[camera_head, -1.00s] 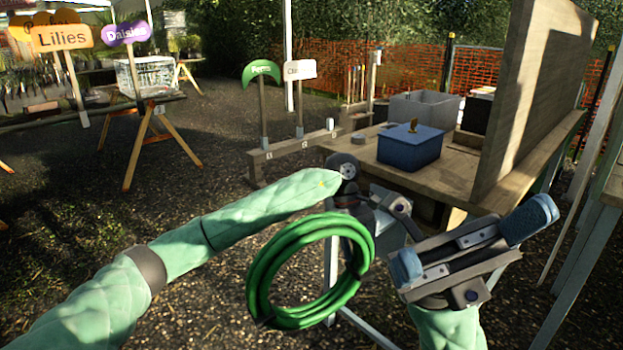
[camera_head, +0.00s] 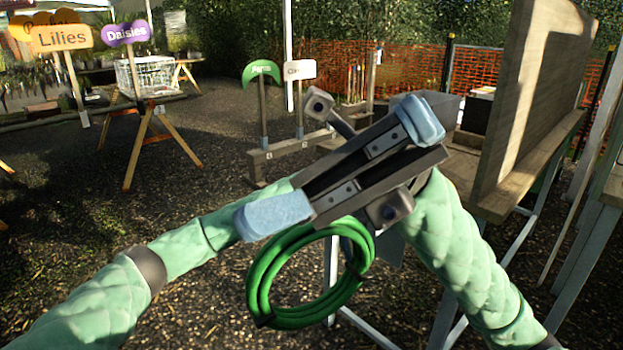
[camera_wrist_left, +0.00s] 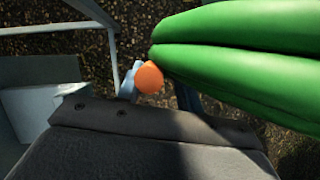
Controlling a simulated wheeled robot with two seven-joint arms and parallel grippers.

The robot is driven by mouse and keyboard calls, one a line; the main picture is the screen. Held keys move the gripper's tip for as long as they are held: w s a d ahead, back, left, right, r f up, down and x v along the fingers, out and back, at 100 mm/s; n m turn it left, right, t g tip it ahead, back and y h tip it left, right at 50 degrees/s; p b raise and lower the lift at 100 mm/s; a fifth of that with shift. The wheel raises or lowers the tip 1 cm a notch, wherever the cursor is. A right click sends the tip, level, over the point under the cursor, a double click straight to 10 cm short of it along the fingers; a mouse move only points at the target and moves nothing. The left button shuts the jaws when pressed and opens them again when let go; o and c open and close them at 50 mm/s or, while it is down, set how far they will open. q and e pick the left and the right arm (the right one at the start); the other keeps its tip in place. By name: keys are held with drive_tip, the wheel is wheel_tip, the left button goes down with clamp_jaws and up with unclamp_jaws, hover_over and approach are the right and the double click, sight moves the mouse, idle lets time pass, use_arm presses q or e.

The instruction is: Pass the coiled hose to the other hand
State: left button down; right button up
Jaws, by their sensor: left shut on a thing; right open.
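The coiled hose (camera_head: 262,282) is a green ring of several loops with dark ties, hanging upright in the middle of the head view. My left gripper (camera_head: 366,238) is shut on the hose at the ring's upper right; it is mostly hidden behind my right gripper. In the left wrist view the hose (camera_wrist_left: 240,45) fills the upper right, with an orange round piece (camera_wrist_left: 149,77) beside it. My right gripper (camera_head: 335,170) is wide open and empty, its pale blue pads far apart. It appears above and in front of the coil, overlapping its top edge in the picture.
A wooden bench with a tall back panel (camera_head: 530,100) stands at the right. Its left part is largely hidden behind my right gripper. A low wooden stand (camera_head: 262,165) with sign posts is behind. A trestle table (camera_head: 150,130) with a white basket is at the left.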

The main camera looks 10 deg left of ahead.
drive_tip(key=a+f+m+t+y, duration=0.1)
drive_tip(key=a+m+t, duration=0.1)
drive_tip(key=a+t, duration=0.6)
drive_tip(key=w+a+f+t, duration=0.4)
drive_tip(key=w+a, duration=0.2)
drive_tip(key=w, duration=0.1)
drive_tip(key=t+h, duration=0.4)
drive_tip(key=t, duration=0.4)
hover_over(312, 232)
drive_tip(key=w+a, duration=0.1)
drive_tip(key=a, duration=0.3)
drive_tip(key=x, duration=0.4)
drive_tip(key=w+d+x, duration=0.1)
drive_tip(key=x, duration=0.3)
drive_tip(key=d+x, duration=0.1)
drive_tip(key=x, duration=0.3)
drive_tip(key=shift+w+d+f, duration=0.2)
drive_tip(key=shift+w+f, duration=0.05)
drive_tip(key=shift+f, duration=0.3)
drive_tip(key=w+d+n, duration=0.1)
drive_tip(key=w+d+t+h, duration=0.1)
drive_tip(key=shift+w+d+f+n+h, duration=0.1)
drive_tip(key=shift+w+d+n+h, duration=0.05)
drive_tip(key=shift+w+n+h, duration=0.2)
drive_tip(key=shift+d+n, duration=0.25)
drive_tip(key=shift+s+d+f+n, duration=0.1)
drive_tip(key=shift+n, duration=0.2)
wheel_tip(312, 232, down, 12)
drive_tip(key=shift+r, duration=0.1)
